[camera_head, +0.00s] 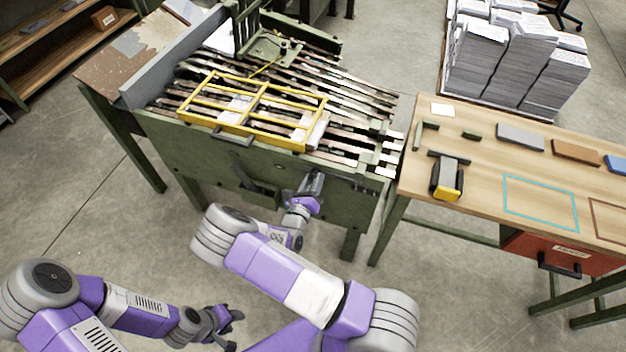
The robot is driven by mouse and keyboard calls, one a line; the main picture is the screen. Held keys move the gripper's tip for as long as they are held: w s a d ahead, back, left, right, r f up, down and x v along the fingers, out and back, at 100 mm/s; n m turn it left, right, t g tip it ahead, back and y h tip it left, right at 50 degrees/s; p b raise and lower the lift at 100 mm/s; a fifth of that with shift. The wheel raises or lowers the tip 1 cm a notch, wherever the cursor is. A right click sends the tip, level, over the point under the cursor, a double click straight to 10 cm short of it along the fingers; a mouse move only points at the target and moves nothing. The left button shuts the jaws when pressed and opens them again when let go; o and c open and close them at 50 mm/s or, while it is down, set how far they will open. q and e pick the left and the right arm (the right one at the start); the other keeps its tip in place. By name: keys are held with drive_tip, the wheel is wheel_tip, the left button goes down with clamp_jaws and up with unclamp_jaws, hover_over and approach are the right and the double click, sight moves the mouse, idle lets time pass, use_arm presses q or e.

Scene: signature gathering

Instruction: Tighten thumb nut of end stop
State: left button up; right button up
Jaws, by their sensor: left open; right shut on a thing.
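The green gathering machine (165,130) stands ahead, with rows of metal slats under a yellow frame (262,88). My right gripper (317,172) is at the machine's front panel, below the slats and right of the middle. It is shut on a small part there that its own fingers and wrist hide. I cannot make out the end stop or its thumb nut at that spot. A small dark knob (284,44) stands on a green plate at the machine's back. My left gripper (236,328) is open and empty, low over the floor in front of the machine.
A wooden workbench (480,125) is on the right, with a yellow and black tool (447,178), several flat blocks and a cyan outline. A red drawer (545,252) hangs under it. Paper stacks (505,60) stand behind.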

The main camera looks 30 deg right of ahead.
drive_tip(key=shift+a+m+p, duration=0.1)
drive_tip(key=shift+m+p, duration=2.95)
drive_tip(key=shift+m, duration=5.15)
drive_tip(key=o, duration=1)
drive_tip(key=shift+o, duration=0.2)
drive_tip(key=p+v, duration=0.1)
drive_tip(key=v, duration=0.6)
drive_tip(key=shift+a, duration=0.15)
